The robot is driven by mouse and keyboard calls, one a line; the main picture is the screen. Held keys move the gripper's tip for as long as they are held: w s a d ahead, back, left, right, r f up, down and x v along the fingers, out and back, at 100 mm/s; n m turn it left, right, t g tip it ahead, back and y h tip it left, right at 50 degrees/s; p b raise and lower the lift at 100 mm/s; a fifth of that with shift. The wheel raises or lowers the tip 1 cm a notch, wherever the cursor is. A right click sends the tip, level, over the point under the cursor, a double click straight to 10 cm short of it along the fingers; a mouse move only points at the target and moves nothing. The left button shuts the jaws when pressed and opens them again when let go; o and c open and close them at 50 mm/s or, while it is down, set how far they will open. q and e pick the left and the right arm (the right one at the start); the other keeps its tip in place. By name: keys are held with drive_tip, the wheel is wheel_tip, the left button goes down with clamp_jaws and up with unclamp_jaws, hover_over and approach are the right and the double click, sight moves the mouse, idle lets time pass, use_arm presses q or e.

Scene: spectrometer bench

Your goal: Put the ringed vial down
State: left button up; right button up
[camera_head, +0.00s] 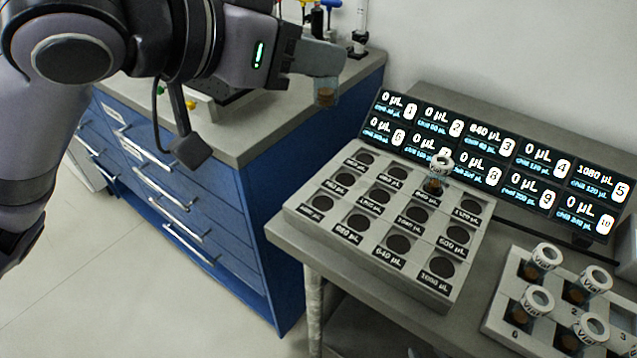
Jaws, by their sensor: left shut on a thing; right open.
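My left gripper (318,62) reaches in from the left at the top of the view, above the edge of the blue cabinet's top. It is shut on a small vial (325,93) with amber contents, whose lower part shows below the fingers. The fingers hide the vial's upper part, so I cannot see a ring on it. The vial hangs in the air, roughly upright. A grey block with labelled round wells (297,209) stands on the bench to the lower right. One vial with a white ring (438,174) stands in a back well. My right gripper is not in view.
A rack (497,322) at the lower right holds several white-ringed vials. A display panel (487,152) with volume readouts stands behind the block. The other visible wells look empty. Bottles and small items stand on the blue cabinet (262,190), behind my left arm.

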use_arm(q)
drive_tip(key=b, duration=0.3)
hover_over(311, 209)
wheel_tip(311, 209, down, 17)
drive_tip(key=shift+r, duration=0.2)
drive_tip(key=o, duration=1)
drive_tip(key=shift+o, duration=0.2)
